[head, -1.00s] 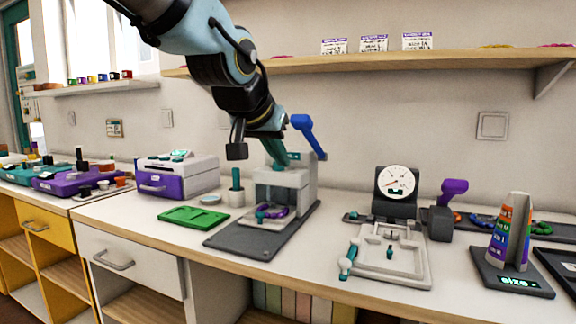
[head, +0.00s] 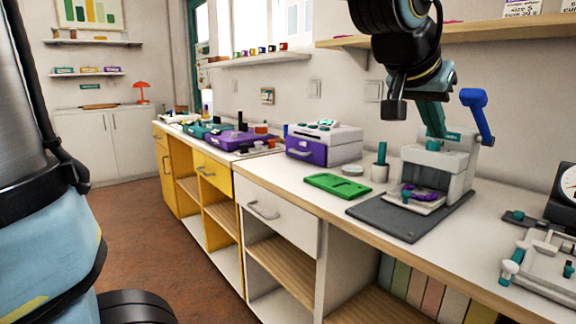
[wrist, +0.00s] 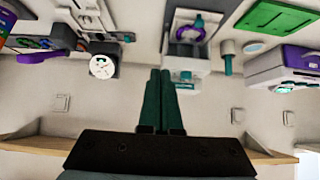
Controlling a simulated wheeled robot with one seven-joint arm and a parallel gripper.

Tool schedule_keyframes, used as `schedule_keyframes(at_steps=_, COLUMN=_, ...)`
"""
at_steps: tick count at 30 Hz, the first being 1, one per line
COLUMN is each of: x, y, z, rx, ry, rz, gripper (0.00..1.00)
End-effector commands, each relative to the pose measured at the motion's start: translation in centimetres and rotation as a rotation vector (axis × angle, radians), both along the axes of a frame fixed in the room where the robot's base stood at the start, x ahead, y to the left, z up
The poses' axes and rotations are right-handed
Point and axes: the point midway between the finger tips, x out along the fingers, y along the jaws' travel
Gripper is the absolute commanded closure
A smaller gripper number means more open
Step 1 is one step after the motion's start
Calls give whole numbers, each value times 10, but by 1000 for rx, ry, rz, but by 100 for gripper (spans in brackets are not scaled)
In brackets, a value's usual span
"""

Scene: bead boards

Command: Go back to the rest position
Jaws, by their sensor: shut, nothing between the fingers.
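My gripper (wrist: 160,100) is shut and empty in the wrist view, its two teal fingers side by side. In the head view my gripper (head: 440,125) hangs from the black wrist above the worktop, over the back of the grey press (head: 458,160). The press also shows in the wrist view (wrist: 190,55), beyond the fingertips. I cannot tell whether the fingers touch the press. A purple bead ring (head: 422,193) lies on the press's pale plate, and it also shows in the wrist view (wrist: 188,33).
The press has a raised blue lever (head: 476,110) right beside my gripper. A dial gauge (wrist: 103,66) stands on the other side. A wall shelf (head: 500,28) runs above.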

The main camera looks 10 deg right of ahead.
Motion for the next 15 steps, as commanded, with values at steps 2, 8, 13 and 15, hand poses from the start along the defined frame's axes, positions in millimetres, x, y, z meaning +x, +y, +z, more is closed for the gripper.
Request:
schedule_keyframes(at_steps=2, x=17, y=13, z=-14, rx=26, ry=15, rz=42, gripper=100)
schedule_keyframes(at_steps=8, x=83, y=92, z=-87, rx=150, ry=110, rz=259, gripper=100)
schedule_keyframes(at_steps=13, x=119, y=190, z=-155, rx=257, ry=242, rz=480, gripper=100)
schedule_keyframes(at_steps=15, x=123, y=230, z=-180, rx=292, ry=302, rz=566, gripper=100)
